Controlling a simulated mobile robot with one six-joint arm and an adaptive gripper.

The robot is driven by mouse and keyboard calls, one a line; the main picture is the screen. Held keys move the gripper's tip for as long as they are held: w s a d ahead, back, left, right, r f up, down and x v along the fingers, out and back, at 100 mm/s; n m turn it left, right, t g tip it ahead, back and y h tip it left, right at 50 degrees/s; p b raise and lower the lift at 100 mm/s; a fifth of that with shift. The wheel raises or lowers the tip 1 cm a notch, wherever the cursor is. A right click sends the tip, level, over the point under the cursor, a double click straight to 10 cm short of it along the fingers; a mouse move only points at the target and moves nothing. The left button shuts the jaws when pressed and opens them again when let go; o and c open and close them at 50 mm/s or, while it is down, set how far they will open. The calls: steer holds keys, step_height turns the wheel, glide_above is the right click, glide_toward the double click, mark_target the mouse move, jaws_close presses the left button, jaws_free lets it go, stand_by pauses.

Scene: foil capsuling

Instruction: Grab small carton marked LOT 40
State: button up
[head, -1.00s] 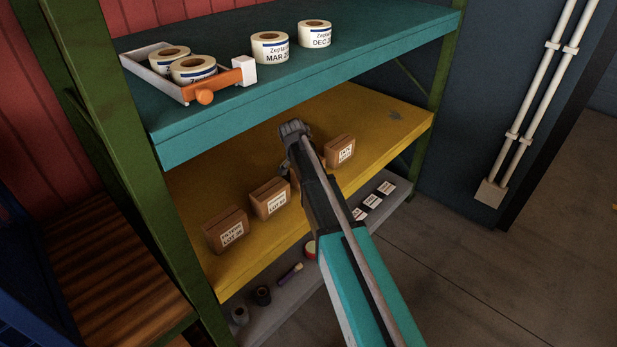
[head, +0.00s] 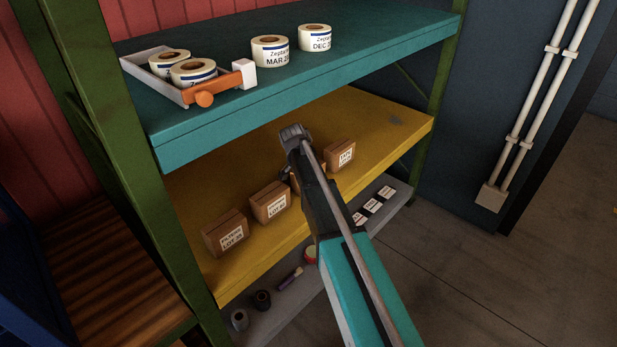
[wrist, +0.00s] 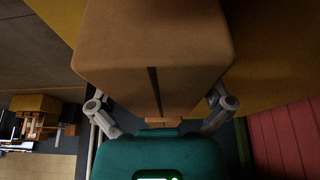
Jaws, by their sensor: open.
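Small brown cartons with white labels stand in a row on the yellow shelf in the head view: a left one (head: 226,233), a second one (head: 269,202) and a far right one (head: 341,155). Another carton between the last two is mostly hidden behind my arm, its label out of sight. The lot numbers are too small to read surely. In the wrist view a brown carton (wrist: 155,50) fills the upper middle. My gripper (wrist: 160,106) is open, with one finger at each side of this carton. I cannot tell whether the fingers touch it.
The teal shelf (head: 350,60) above holds label rolls (head: 270,51) and a white tray (head: 150,70) with an orange front. The grey shelf (head: 285,305) below holds small items. A green post (head: 130,130) stands left. The yellow shelf's right end is clear.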

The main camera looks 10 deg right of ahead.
steer(key=shift+f, duration=0.2)
stand_by(0.3)
steer(key=c, duration=1.1)
steer(key=shift+r, duration=0.2)
step_height(320, 180, up, 10)
steer(key=p, duration=1)
stand_by(0.3)
